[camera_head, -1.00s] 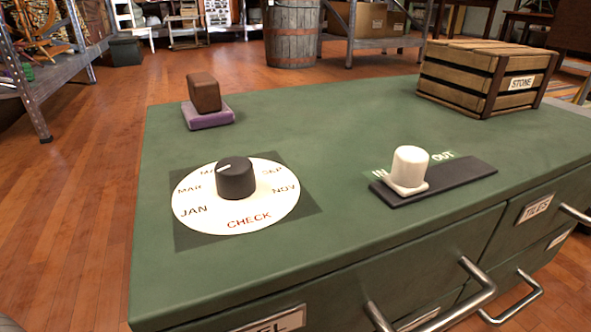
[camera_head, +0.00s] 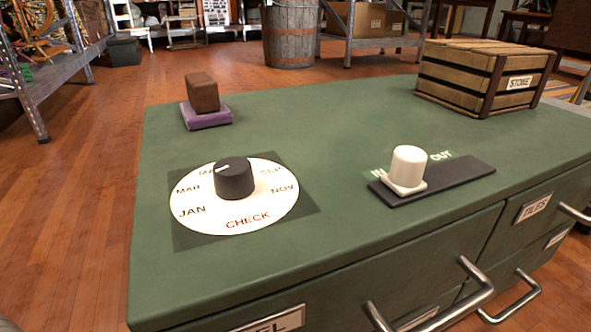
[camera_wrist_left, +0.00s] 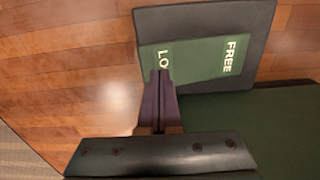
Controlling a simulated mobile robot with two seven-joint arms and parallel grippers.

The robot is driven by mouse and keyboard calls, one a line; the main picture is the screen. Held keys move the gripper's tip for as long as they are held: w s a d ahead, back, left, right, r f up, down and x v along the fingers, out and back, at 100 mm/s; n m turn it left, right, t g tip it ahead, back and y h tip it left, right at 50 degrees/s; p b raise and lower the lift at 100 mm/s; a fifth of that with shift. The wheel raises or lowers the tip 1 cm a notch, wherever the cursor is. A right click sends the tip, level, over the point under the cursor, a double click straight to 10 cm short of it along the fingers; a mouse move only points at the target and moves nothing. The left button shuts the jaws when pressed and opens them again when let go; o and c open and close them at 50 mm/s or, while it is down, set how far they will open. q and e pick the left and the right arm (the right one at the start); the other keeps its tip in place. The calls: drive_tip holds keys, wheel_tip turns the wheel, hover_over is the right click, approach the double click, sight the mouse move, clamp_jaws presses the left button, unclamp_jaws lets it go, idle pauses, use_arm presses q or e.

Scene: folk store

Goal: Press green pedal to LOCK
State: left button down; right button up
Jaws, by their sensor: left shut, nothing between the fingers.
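The green pedal (camera_wrist_left: 203,58) shows in the left wrist view, set in a dark frame (camera_wrist_left: 258,30) by the wood floor. It reads FREE at its right end and "LO" at its left end, where my fingers cover the remaining letters. My left gripper (camera_wrist_left: 160,78) is shut and empty, its fingertips over the LO end. I cannot tell whether they touch the pedal. The pedal and both grippers are out of the head view.
A green cabinet (camera_head: 330,125) carries a dial knob (camera_head: 234,178), a white slider (camera_head: 408,167), a brown block (camera_head: 202,92) on a purple pad (camera_head: 207,117) and a wooden crate (camera_head: 450,78). Metal handles (camera_head: 470,300) stick out from its front. Wood floor (camera_head: 75,210) is open at left.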

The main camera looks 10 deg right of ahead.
use_arm(q)
drive_tip(key=shift+f+b, duration=1.1)
drive_tip(key=shift+f, duration=0.4)
drive_tip(key=shift+r, duration=0.1)
drive_tip(key=shift+w, duration=0.1)
drive_tip(key=shift+r+p, duration=0.45)
drive_tip(key=shift+p, duration=0.1)
wheel_tip(320, 180, up, 8)
drive_tip(key=p, duration=0.9)
drive_tip(key=shift+r, duration=0.15)
